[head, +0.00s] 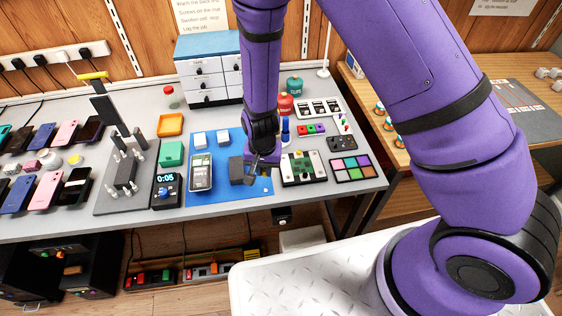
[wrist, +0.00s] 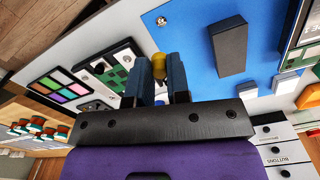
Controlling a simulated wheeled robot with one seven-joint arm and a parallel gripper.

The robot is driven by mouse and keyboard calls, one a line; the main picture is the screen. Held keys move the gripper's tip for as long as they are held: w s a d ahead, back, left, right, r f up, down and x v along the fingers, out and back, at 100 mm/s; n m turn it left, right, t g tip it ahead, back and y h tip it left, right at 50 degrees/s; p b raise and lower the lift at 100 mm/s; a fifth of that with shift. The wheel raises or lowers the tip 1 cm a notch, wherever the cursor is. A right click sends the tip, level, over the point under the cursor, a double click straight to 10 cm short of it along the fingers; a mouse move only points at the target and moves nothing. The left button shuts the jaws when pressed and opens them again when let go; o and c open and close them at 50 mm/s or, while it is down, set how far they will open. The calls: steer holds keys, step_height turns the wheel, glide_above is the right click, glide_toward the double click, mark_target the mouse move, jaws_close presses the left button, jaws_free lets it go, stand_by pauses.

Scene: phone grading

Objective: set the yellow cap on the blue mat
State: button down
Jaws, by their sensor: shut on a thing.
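The yellow cap (wrist: 158,66) is between the two fingertips of my gripper (wrist: 159,72) in the wrist view. The fingers are shut on it. In the head view my gripper (head: 256,171) points down over the right part of the blue mat (head: 222,194), and I cannot make out the cap there. The blue mat also fills much of the wrist view (wrist: 190,45), behind the cap and to its right. Whether the cap touches the mat cannot be told.
A dark grey block (head: 236,170) stands on the mat just left of my gripper; a phone-like device (head: 201,174) lies further left. A green circuit board (head: 303,168) is close to the right. The mat's front strip is mostly clear.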

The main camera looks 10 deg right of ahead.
mark_target(266, 189)
steer(key=shift+w, duration=0.15)
steer(key=shift+f, duration=3.8)
steer(key=shift+f, duration=0.4)
steer(key=c, duration=0.6)
jaws_free()
steer(key=shift+r, duration=0.65)
steer(key=shift+r, duration=3.45)
